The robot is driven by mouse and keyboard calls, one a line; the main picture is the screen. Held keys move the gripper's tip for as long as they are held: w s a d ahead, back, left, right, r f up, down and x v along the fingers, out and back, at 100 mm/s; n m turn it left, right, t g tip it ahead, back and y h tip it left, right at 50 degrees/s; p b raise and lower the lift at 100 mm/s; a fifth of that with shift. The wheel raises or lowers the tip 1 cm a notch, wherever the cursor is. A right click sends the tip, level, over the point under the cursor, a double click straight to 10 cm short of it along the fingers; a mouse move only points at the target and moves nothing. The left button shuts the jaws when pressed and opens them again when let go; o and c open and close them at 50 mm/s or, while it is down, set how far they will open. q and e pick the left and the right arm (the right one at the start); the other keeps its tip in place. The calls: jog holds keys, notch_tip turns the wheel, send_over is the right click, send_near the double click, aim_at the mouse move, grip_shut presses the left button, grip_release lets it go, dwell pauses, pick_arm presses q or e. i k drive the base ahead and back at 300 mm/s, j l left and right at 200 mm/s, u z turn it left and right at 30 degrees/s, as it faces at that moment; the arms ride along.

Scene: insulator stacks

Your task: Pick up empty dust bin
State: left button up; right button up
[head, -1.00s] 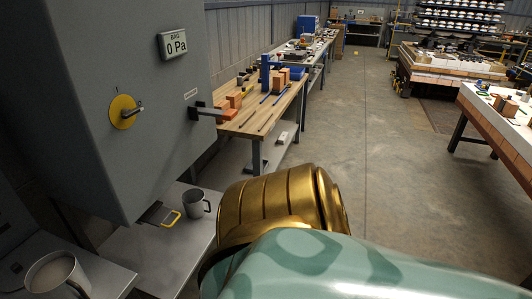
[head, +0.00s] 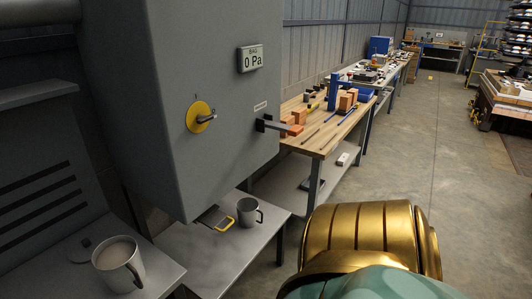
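A grey metal bin with a side handle (head: 247,212) stands upright on a low grey shelf under the big grey cabinet. Its inside looks dark, and I see nothing in it. A second, similar bin (head: 118,264) stands closer at the lower left, with pale grey material filling it near the rim. Neither of my grippers shows in the head view, and nothing is touching either bin.
The cabinet (head: 165,70) carries a yellow rotary switch (head: 201,117), a "BAG 0 Pa" display (head: 250,58) and a protruding handle (head: 273,125). A yellow-edged pull (head: 225,224) sits beside the far bin. A wooden workbench (head: 325,141) stands behind; open floor (head: 440,200) lies right.

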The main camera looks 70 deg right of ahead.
aim_at(251, 215)
jog(key=z, duration=2)
jog(key=i+l+u, duration=0.15)
jog(key=u, duration=0.3)
jog(key=i+l+u, duration=0.1)
jog(key=u, duration=0.35)
jog(key=i+l+u, duration=0.15)
jog(key=l, duration=0.35)
jog(key=i+l+u, duration=0.2)
jog(key=l, duration=0.3)
jog(key=l+u, duration=0.15)
jog(key=l, duration=0.35)
jog(key=i+l+u, duration=0.2)
jog(key=l, duration=0.35)
jog(key=k, duration=0.1)
